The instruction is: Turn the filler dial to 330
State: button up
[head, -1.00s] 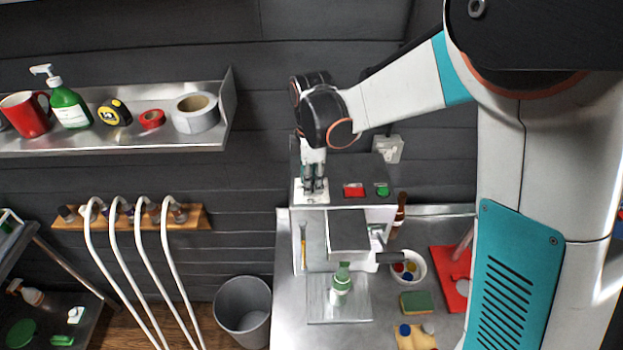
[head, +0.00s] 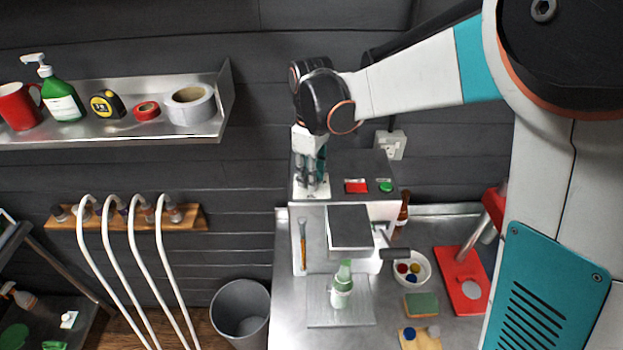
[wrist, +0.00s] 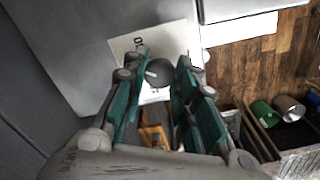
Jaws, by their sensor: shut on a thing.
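The filler (head: 372,168) is a grey and white machine on the steel table, with a red and a green button on its top. Its dial is a dark round knob (wrist: 160,72) on a white scale plate (wrist: 125,42). My gripper (head: 313,184) points down over the plate at the top left of the filler. In the wrist view, its teal fingers (wrist: 158,85) are on both sides of the knob and shut on it. A "0" shows at the plate's edge. The other marks and the pointer's reading cannot be made out. In the head view, my fingers hide the knob.
A green-capped bottle (head: 342,287) stands under the filler. A bowl of caps (head: 425,268), a sponge (head: 421,304) and a red stand (head: 462,285) are to its right. A wall shelf (head: 120,128), white hoses (head: 125,260) and a bin (head: 240,308) are at left.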

jog(key=m+b, duration=0.2)
jog(key=m, duration=0.2)
jog(key=shift+m, duration=0.4)
dwell(0.4)
jog(key=o, duration=1.1)
notch_tip(320, 180, up, 12)
jog(key=shift+r, duration=0.1)
